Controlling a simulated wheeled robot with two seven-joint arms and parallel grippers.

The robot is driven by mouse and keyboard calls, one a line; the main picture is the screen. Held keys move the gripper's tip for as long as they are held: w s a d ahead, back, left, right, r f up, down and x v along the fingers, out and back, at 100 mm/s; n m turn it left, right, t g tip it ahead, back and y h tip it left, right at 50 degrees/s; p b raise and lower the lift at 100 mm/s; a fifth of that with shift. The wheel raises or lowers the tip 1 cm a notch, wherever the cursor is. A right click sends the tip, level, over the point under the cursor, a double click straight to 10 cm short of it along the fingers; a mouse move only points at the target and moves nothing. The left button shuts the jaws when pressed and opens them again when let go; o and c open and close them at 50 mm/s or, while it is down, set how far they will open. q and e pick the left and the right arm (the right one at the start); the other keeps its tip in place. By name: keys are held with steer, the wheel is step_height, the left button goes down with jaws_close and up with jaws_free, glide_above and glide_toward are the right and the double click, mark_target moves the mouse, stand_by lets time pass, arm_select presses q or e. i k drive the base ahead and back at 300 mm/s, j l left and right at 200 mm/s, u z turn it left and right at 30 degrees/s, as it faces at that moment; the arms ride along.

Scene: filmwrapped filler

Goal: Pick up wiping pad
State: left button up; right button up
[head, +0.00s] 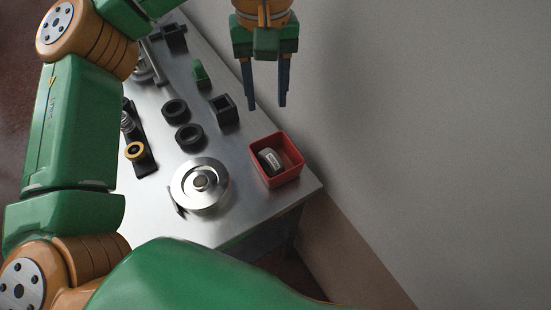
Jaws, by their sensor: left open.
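No object is clearly recognizable as the wiping pad. A small dark roll-like piece with a pale label (270,160) lies in a red open box (289,180) at the near right corner of the table. A small green piece (200,74) sits farther back on the table; I cannot tell which, if either, is the pad. My left gripper (265,104) is open and empty, fingers pointing down, in the picture above the red box and near the table's right edge. My right gripper is not in view.
The metal table (225,225) has a round steel container with a lid (200,188) near its front. Black rings (189,137), a black square holder (224,110) and a dark fixture with a yellow ring (135,151) stand behind. A grey wall (420,130) borders the right.

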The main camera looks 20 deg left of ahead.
mark_target(200, 77)
steer(key=k+j, duration=1.55)
steer(key=j, duration=0.3)
